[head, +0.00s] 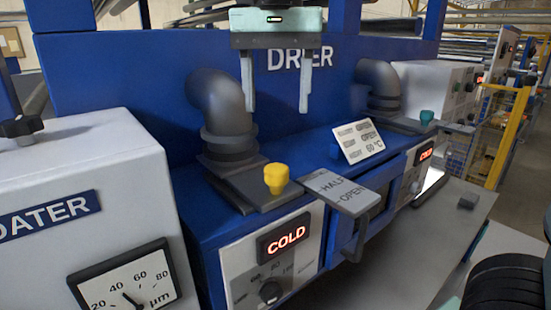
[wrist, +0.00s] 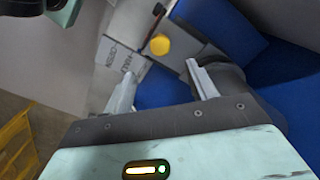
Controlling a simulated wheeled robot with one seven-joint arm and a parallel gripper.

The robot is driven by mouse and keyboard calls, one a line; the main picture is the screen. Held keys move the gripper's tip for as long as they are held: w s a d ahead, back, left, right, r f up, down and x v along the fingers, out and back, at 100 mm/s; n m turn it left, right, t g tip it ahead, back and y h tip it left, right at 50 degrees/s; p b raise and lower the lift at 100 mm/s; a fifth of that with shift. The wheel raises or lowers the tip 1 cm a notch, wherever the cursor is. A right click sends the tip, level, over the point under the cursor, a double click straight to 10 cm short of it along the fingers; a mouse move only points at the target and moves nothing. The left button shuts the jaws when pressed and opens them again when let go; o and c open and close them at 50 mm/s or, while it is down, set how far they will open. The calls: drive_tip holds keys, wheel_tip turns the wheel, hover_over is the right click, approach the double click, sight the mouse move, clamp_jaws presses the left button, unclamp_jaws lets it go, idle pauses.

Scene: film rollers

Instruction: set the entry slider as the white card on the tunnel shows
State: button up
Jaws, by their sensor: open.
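The white card (head: 361,139) stands tilted on top of the blue drier tunnel (head: 330,155). Its print is small: the last line reads 60 °C and a line above seems to read OPEN. A yellow knob (head: 276,178) stands on a dark grey slider plate (head: 255,197) at the foot of the left duct. A pale plate marked HALF and OPEN (head: 338,188) lies to its right; the knob is short of the HALF mark. My gripper (head: 277,110) is open and empty above the yellow knob, apart from it. The wrist view shows the knob (wrist: 160,45) beyond the open fingers (wrist: 160,68).
Grey bent ducts (head: 217,100) rise from the tunnel, the left one close to my gripper. A teal knob (head: 427,117) stands near the right duct. A dark handle (head: 362,238) juts out at the front. Red COLD displays (head: 287,240) face forward. A white gauge cabinet (head: 85,190) stands left.

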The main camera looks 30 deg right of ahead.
sight(277, 167)
wheel_tip(277, 167, down, 11)
drive_tip(key=shift+p, duration=0.5)
